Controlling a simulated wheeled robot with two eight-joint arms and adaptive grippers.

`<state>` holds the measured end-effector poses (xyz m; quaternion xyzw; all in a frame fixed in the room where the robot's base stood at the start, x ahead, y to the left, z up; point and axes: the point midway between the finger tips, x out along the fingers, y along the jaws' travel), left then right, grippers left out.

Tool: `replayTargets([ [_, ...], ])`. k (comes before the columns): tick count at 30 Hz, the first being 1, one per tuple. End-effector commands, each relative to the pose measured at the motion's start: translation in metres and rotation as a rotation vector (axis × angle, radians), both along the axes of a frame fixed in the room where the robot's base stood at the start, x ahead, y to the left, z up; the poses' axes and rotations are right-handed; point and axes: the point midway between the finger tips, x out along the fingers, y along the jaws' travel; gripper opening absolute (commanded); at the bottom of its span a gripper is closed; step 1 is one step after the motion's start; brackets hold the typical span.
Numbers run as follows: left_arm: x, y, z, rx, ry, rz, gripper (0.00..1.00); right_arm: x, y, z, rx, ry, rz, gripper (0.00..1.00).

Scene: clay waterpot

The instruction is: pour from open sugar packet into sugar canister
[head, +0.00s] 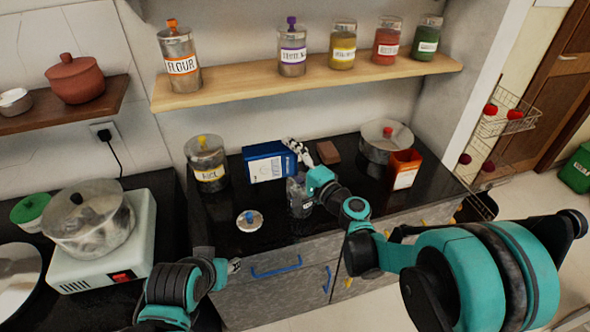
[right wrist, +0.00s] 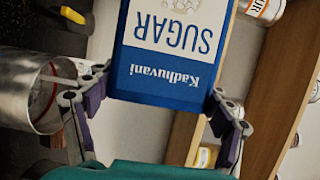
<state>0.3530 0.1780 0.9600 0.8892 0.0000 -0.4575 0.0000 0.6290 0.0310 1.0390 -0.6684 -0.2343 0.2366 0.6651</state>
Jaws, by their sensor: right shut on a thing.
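The blue and white sugar packet (head: 268,163) is held on its side above the counter, its long side roughly level. In the right wrist view the packet (right wrist: 168,45) sits between the fingers of my right gripper (right wrist: 160,100), with its lettering upside down. My right gripper (head: 298,152) is shut on it. An open glass canister (head: 299,200) stands on the counter below, partly covered by my right arm. An open shiny vessel in the right wrist view (right wrist: 28,95) looks like this canister. A lid (head: 249,221) lies left of it. My left gripper (head: 235,266) is low near the counter's front; its jaws are too small to judge.
A salt-like jar with a yellow knob (head: 206,165) stands left of the packet. A brown block (head: 327,152), a steel pot (head: 376,150) and an orange-red box (head: 404,169) stand to the right. A wooden shelf (head: 305,82) with several jars runs above.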

Motion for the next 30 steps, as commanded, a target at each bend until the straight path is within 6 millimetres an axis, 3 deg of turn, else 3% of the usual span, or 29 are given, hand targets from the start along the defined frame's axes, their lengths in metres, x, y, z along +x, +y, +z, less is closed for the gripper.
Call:
replayTargets([
  [30, -0.0001, 0.0000, -0.0068, 0.000, 0.000, 0.000, 0.42, 0.0008, -0.0026, 0.0001, 0.051, 0.016, 0.000, 0.21],
])
